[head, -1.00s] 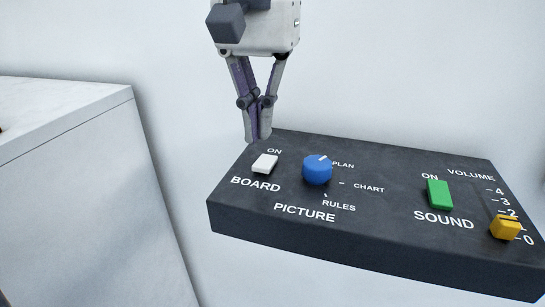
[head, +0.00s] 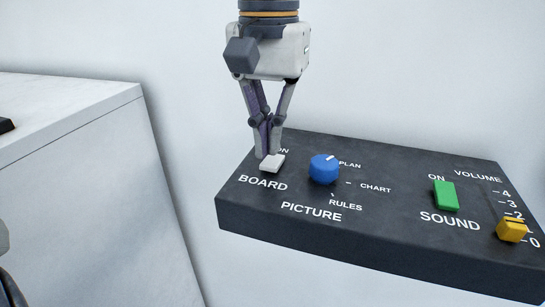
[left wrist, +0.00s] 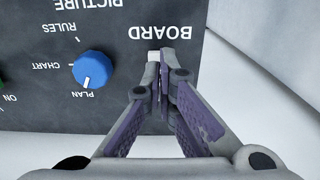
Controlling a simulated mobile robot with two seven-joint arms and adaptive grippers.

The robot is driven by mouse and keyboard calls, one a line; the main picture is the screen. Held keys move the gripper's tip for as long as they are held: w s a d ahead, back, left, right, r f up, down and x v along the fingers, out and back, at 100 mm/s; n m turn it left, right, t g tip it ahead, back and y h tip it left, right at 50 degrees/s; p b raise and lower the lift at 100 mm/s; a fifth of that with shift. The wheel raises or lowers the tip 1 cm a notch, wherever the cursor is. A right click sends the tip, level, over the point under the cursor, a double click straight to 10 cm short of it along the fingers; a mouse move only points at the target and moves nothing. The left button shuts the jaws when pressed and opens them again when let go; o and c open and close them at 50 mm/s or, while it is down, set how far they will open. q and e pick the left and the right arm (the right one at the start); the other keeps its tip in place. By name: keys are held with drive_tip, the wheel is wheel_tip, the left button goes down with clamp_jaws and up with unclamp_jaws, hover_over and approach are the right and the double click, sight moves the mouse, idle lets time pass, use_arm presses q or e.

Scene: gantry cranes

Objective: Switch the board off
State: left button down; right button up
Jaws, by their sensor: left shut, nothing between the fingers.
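The dark control panel (head: 370,238) juts from the white wall. Its white BOARD switch (head: 272,163) is at the panel's left end, with the ON label partly covered by my fingers. My left gripper (head: 267,155) is shut and empty, pointing down with its fingertips at the far side of the switch; whether they touch it I cannot tell. In the left wrist view the fingertips (left wrist: 160,55) cover most of the switch, and only a bit of white (left wrist: 154,55) shows by the BOARD label.
Right of the switch is the blue PICTURE knob (head: 324,169). Farther right are the green SOUND switch (head: 444,196) and the yellow VOLUME slider (head: 512,230). A white cabinet (head: 90,190) stands left, with a gap before the panel.

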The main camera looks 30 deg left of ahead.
sight(269, 163)
use_arm(q)
drive_tip(key=shift+f, duration=1.2)
use_arm(e)
drive_tip(key=shift+w+r, duration=0.2)
idle(0.9)
use_arm(q)
wheel_tip(269, 163, up, 3)
drive_tip(key=shift+f+p, duration=0.2)
drive_tip(key=shift+p, duration=0.35)
drive_tip(key=shift+r, duration=2.2)
use_arm(e)
drive_tip(key=shift+w+r+t, duration=0.3)
drive_tip(key=shift+w+r, duration=0.1)
drive_tip(key=shift+w, duration=0.05)
